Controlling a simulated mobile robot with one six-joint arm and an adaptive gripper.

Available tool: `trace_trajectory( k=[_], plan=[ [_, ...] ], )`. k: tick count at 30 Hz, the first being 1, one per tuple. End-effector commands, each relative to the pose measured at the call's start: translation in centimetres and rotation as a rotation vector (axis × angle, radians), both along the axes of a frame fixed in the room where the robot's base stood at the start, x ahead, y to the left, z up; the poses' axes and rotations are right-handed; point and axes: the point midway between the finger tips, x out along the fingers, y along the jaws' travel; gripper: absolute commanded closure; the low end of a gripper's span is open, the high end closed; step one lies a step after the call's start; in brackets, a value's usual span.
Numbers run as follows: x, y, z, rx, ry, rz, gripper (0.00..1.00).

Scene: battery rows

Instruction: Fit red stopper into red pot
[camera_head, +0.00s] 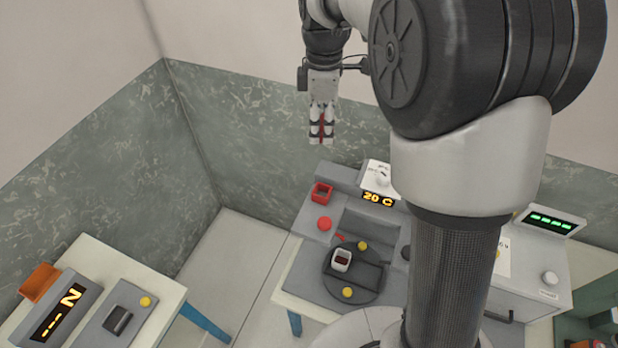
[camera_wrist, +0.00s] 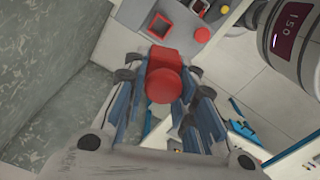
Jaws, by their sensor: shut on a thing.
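My gripper (camera_head: 321,128) is raised in front of the green wall, above and apart from the bench. It is shut on the red stopper (camera_wrist: 164,84), which shows a round red knob and a blocky red part between the fingers in the wrist view. In the head view only a thin red strip of it shows between the fingers. The red pot (camera_head: 321,192) is a small, square, open-topped box on the left of the grey machine. It also shows in the wrist view (camera_wrist: 160,24), beyond the stopper and apart from it.
A red button (camera_head: 324,223) sits just in front of the pot. A dark turntable (camera_head: 368,282) carries a white cup (camera_head: 342,262) with dark contents. An orange display (camera_head: 379,199) stands right of the pot. A side table (camera_head: 166,300) is at lower left. My arm hides part of the bench.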

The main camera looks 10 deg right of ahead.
Motion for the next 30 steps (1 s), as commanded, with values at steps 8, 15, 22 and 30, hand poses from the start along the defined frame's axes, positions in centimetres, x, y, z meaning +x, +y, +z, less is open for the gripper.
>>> trace_trajectory(
  k=[8,15,22,30],
  plan=[
    [-0.1,0.0,-3.8,0.000,0.007,0.038,0.95],
    [-0.1,0.0,-10.4,0.000,0.006,0.036,0.95],
    [0.0,0.0,-14.5,0.000,0.002,0.036,0.95],
    [0.0,0.0,-16.7,0.000,0.003,0.035,0.95]
  ],
)
